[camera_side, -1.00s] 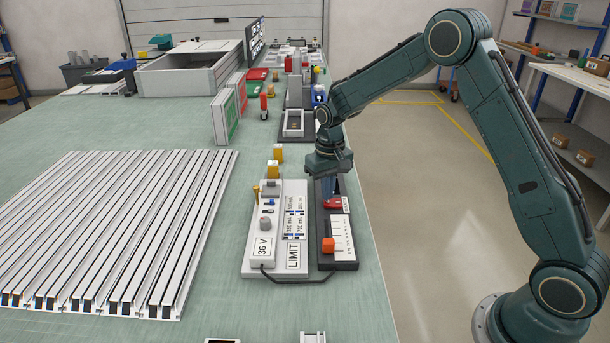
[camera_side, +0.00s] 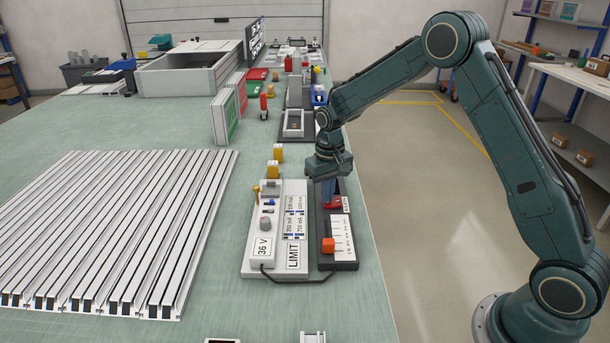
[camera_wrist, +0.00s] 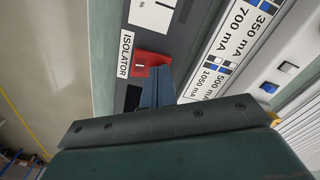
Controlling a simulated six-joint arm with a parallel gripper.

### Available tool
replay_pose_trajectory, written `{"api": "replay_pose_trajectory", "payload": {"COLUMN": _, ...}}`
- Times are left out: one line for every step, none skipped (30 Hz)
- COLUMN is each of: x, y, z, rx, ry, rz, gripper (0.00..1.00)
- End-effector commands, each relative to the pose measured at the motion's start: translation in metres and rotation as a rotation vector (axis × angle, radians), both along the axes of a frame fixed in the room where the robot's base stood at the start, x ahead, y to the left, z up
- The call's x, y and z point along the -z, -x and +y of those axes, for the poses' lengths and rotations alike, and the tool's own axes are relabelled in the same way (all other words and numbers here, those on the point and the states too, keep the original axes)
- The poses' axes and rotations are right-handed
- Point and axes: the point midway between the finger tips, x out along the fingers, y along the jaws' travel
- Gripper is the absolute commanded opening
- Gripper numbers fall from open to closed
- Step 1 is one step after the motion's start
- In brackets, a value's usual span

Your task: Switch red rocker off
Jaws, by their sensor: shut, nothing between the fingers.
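The red rocker (camera_side: 332,203) sits on a dark panel (camera_side: 341,262) at the right side of the unit, beside its small label. In the wrist view the red rocker (camera_wrist: 148,64) lies next to the white "ISOLATOR" label (camera_wrist: 126,55), and a white bar mark shows on its red face. My gripper (camera_side: 328,196) points down over the rocker. Its blue fingers (camera_wrist: 158,84) are shut with nothing between them. Their tips are at the rocker and overlap part of it in the wrist view; I cannot tell whether they touch it.
An orange knob (camera_side: 328,245) stands on the near part of the dark panel. The white "LIMIT" panel (camera_side: 293,258) with small switches and a grey knob (camera_side: 265,223) adjoins it on the left. Slotted rails (camera_side: 110,230) cover the bench's left side.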

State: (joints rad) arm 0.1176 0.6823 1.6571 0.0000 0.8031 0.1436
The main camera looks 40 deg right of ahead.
Motion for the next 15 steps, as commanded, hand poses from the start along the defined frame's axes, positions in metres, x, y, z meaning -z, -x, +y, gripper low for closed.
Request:
{"api": "replay_pose_trajectory", "payload": {"x": -0.001, "y": 0.0, "z": 0.0, "rx": 0.001, "ry": 0.0, "rz": 0.0, "gripper": 0.0}}
{"api": "replay_pose_trajectory", "payload": {"x": -0.002, "y": 0.0, "z": 0.0, "rx": 0.001, "ry": 0.0, "rz": 0.0, "gripper": 0.0}}
{"api": "replay_pose_trajectory", "payload": {"x": -0.004, "y": 0.0, "z": 0.0, "rx": 0.001, "ry": 0.0, "rz": -0.001, "gripper": 0.0}}
{"api": "replay_pose_trajectory", "payload": {"x": -0.006, "y": 0.0, "z": 0.0, "rx": 0.001, "ry": 0.0, "rz": -0.001, "gripper": 0.0}}
{"api": "replay_pose_trajectory", "payload": {"x": -0.007, "y": 0.0, "z": 0.0, "rx": 0.001, "ry": 0.001, "rz": -0.002, "gripper": 0.0}}
{"api": "replay_pose_trajectory", "payload": {"x": -0.009, "y": 0.0, "z": 0.0, "rx": 0.001, "ry": 0.0, "rz": -0.001, "gripper": 0.0}}
{"api": "replay_pose_trajectory", "payload": {"x": -0.011, "y": 0.0, "z": 0.0, "rx": 0.0, "ry": 0.0, "rz": -0.001, "gripper": 0.0}}
{"api": "replay_pose_trajectory", "payload": {"x": -0.013, "y": 0.0, "z": 0.0, "rx": 0.0, "ry": 0.0, "rz": -0.001, "gripper": 0.0}}
{"api": "replay_pose_trajectory", "payload": {"x": -0.015, "y": 0.0, "z": 0.0, "rx": 0.0, "ry": 0.001, "rz": -0.002, "gripper": 0.0}}
{"api": "replay_pose_trajectory", "payload": {"x": -0.017, "y": 0.0, "z": 0.0, "rx": 0.0, "ry": 0.001, "rz": -0.002, "gripper": 0.0}}
{"api": "replay_pose_trajectory", "payload": {"x": -0.019, "y": -0.001, "z": 0.0, "rx": 0.0, "ry": 0.001, "rz": -0.002, "gripper": 0.0}}
{"api": "replay_pose_trajectory", "payload": {"x": -0.021, "y": 0.0, "z": 0.0, "rx": 0.0, "ry": 0.001, "rz": -0.003, "gripper": 0.0}}
{"api": "replay_pose_trajectory", "payload": {"x": -0.023, "y": 0.0, "z": 0.0, "rx": 0.0, "ry": 0.001, "rz": -0.003, "gripper": 0.0}}
{"api": "replay_pose_trajectory", "payload": {"x": -0.025, "y": 0.0, "z": 0.0, "rx": 0.0, "ry": 0.001, "rz": -0.002, "gripper": 0.0}}
{"api": "replay_pose_trajectory", "payload": {"x": -0.027, "y": -0.001, "z": 0.0, "rx": 0.0, "ry": 0.001, "rz": -0.002, "gripper": 0.0}}
